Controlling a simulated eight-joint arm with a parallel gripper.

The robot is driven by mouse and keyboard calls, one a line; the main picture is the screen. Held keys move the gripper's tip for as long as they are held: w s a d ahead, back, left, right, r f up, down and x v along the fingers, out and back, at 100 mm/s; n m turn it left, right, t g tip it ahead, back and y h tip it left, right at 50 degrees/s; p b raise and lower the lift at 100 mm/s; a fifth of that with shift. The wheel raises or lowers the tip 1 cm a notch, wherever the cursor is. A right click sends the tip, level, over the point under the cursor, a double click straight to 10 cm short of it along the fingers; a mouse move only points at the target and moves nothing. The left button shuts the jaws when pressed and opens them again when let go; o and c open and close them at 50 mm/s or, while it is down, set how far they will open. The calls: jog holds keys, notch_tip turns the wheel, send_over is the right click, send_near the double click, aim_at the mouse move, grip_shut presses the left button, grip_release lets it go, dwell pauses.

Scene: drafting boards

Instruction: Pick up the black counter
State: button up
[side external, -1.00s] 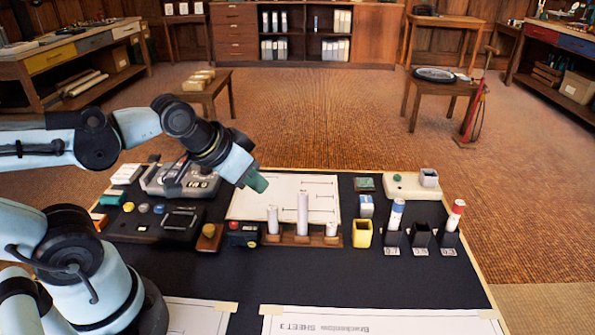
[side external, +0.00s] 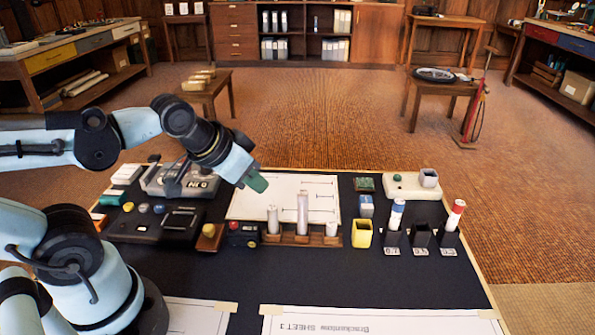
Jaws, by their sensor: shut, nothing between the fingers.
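My gripper (side external: 257,184), with a green end, hangs over the upper left part of the white sheet (side external: 290,190) on the dark board. It is shut and empty, apart from the things around it. I cannot single out a black counter for sure. Small round pieces, among them a yellow one (side external: 128,207) and a blue-grey one (side external: 144,208), sit at the left of the board. A dark piece on the dark board would be hard to see.
A wooden rack (side external: 301,238) with upright white cylinders stands in front of the sheet. The dark board's front middle (side external: 350,275) is clear.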

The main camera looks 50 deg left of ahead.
jog(key=o, duration=1.2)
jog(key=shift+c, duration=0.2)
jog(key=m+g, duration=0.7)
jog(key=m, duration=0.2)
send_over(242, 228)
jog(key=shift+s+d+f, duration=0.1)
jog(key=shift+s+f, duration=0.05)
jog(key=shift+f, duration=1.85)
jog(key=shift+s+d+f, duration=0.1)
jog(key=shift+f, duration=1.9)
jog(key=shift+w+a+f, duration=0.15)
jog(key=shift+f, duration=0.7)
jog(key=shift+w+a+f, duration=0.1)
jog(key=shift+w+f, duration=0.05)
jog(key=shift+f, duration=1.6)
